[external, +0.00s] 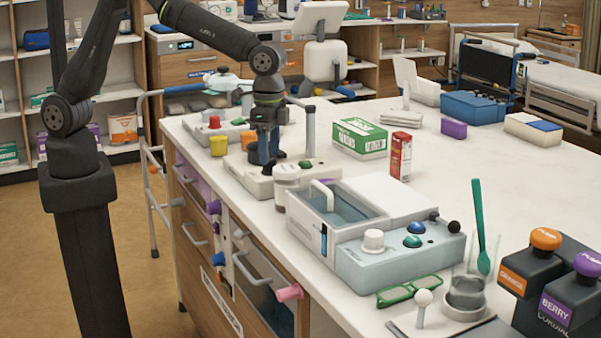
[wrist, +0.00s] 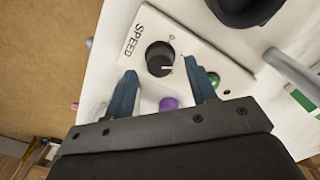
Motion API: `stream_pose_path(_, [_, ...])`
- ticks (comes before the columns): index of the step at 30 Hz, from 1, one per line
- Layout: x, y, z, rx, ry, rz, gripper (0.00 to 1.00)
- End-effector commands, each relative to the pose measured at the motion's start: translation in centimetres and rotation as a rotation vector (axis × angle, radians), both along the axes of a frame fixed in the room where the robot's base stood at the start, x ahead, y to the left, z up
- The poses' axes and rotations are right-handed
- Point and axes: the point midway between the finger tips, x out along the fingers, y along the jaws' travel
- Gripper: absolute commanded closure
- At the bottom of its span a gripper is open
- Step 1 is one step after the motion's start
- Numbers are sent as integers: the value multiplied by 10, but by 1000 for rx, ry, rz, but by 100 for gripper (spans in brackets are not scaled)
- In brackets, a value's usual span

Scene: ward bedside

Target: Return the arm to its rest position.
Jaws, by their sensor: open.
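My arm rises from its dark pedestal at the left of the external view and reaches over the white counter (external: 455,170). My gripper (external: 270,160) points down above a pale device (external: 262,185) near the counter's left edge. In the wrist view my gripper (wrist: 165,85) has its two blue fingers apart, with nothing held between them. A black dial (wrist: 160,58) beside the word SPEED lies just beyond the fingertips. A purple button (wrist: 168,103) shows between the fingers. I cannot tell whether the fingers touch the device.
A grey-blue machine with a basin (external: 338,212) stands in front of the device. A green-white box (external: 359,138) and a red carton (external: 400,156) stand to the right. A walking frame (external: 150,165) stands beside the counter. The counter's right middle is clear.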

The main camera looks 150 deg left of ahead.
Motion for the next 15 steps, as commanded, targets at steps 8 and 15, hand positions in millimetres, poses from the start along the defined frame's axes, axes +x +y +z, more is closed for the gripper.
stream_pose_path(8, [0, 0, -16, 1, -1, 155, 48])
stream_pose_path(15, [0, 0, -16, 1, -1, 349, 48])
